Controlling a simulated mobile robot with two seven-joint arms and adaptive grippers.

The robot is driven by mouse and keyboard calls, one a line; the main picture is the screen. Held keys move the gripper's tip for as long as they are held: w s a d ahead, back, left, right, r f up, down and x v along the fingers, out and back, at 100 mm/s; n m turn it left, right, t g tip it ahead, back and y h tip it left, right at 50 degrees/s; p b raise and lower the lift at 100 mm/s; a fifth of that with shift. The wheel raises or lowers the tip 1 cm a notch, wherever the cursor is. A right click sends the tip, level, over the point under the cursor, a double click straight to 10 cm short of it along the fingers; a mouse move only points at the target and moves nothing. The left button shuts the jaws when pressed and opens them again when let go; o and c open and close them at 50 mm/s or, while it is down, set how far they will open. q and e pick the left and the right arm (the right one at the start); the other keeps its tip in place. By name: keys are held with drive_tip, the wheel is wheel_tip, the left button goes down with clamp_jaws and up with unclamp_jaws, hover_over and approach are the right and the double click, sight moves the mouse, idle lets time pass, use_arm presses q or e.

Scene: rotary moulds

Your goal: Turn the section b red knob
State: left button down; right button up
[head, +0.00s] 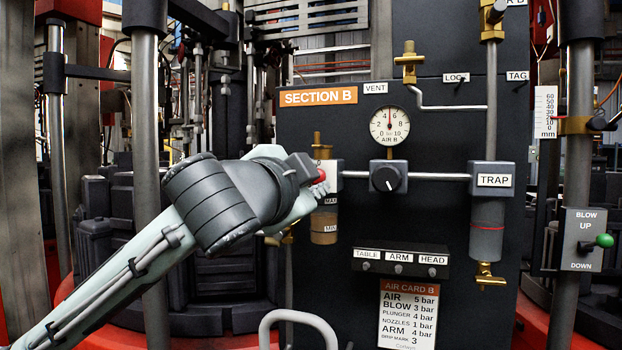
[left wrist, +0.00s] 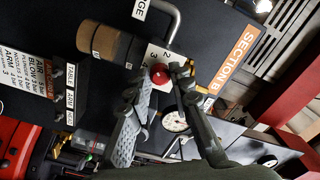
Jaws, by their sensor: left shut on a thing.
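The section B red knob (head: 321,176) sits on a pale block left of the pressure gauge's regulator. It shows in the left wrist view as a round red cap (left wrist: 159,74), by a white plate with the figures 2 and 3. My left gripper (head: 314,187) reaches it from the left, and its fingers partly hide it in the head view. In the left wrist view the two fingertips (left wrist: 162,82) lie on either side of the red knob, shut on it. My right gripper is in neither view.
The dark panel carries an orange SECTION B sign (head: 318,96), a round gauge (head: 389,126), a black-dial regulator (head: 388,179) and a TRAP unit (head: 488,215). A brown-bottomed bowl (head: 324,228) hangs just below the knob. A labelled switch bar (head: 400,262) juts out lower down.

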use_arm(q)
drive_tip(key=c, duration=1.3)
unclamp_jaws()
drive_tip(key=shift+c, duration=0.2)
drive_tip(key=v, duration=0.7)
drive_tip(key=shift+s, duration=0.25)
